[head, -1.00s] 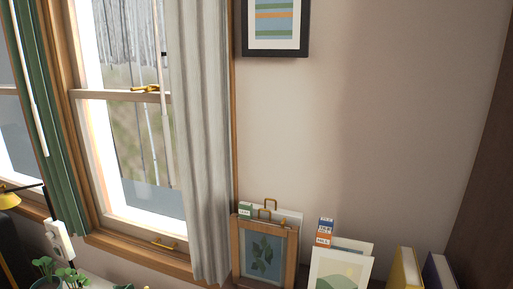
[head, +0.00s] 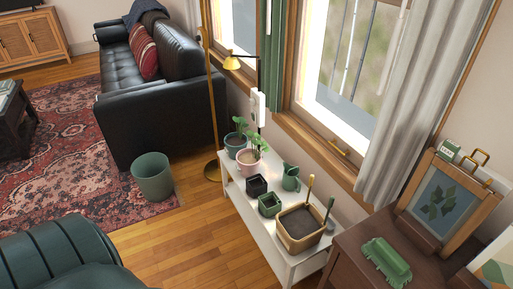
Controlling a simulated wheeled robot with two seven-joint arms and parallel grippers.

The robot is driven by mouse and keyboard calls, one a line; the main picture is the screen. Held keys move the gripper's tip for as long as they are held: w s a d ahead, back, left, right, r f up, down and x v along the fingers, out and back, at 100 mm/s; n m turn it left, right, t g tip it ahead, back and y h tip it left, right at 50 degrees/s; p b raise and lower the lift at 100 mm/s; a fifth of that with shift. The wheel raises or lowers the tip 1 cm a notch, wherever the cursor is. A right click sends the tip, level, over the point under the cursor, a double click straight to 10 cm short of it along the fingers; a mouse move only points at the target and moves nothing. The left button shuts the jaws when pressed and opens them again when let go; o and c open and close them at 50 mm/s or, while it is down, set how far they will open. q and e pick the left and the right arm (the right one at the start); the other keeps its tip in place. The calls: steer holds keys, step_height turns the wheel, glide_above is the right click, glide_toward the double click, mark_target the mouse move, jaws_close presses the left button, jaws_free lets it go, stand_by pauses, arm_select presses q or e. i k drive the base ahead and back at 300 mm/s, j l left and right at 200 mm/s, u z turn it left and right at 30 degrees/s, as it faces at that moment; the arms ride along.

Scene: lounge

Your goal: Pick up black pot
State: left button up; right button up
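A small square black pot (head: 257,187) stands on a white bench (head: 237,200) below the window. A green square pot (head: 270,204) stands just in front of it on the right. Two potted plants, one in a blue-grey pot (head: 235,146) and one in a pink pot (head: 249,161), stand behind it. A green watering can (head: 291,178) is to its right. Neither of my grippers shows in the head view.
A wooden planter box (head: 300,228) with soil and tools fills the bench's near end. A dark cabinet (head: 350,248) stands at the right. A green bin (head: 153,177), floor lamp (head: 213,172) and green armchair (head: 60,258) stand left of the bench. Wood floor (head: 190,225) between is clear.

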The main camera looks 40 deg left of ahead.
mark_target(256, 185)
steer(key=u, duration=1.15)
steer(key=z, duration=0.8)
steer(key=j+z, duration=0.9)
steer(key=k+j+z, duration=0.15)
steer(key=j+z, duration=0.3)
steer(key=k+j, duration=0.15)
steer(key=j, duration=0.25)
steer(key=k+j+z, duration=0.15)
steer(key=j, duration=0.3)
steer(key=k+j, duration=0.2)
steer(key=j, duration=0.2)
steer(key=k+j+z, duration=0.15)
steer(key=j, duration=0.25)
steer(key=k, duration=0.05)
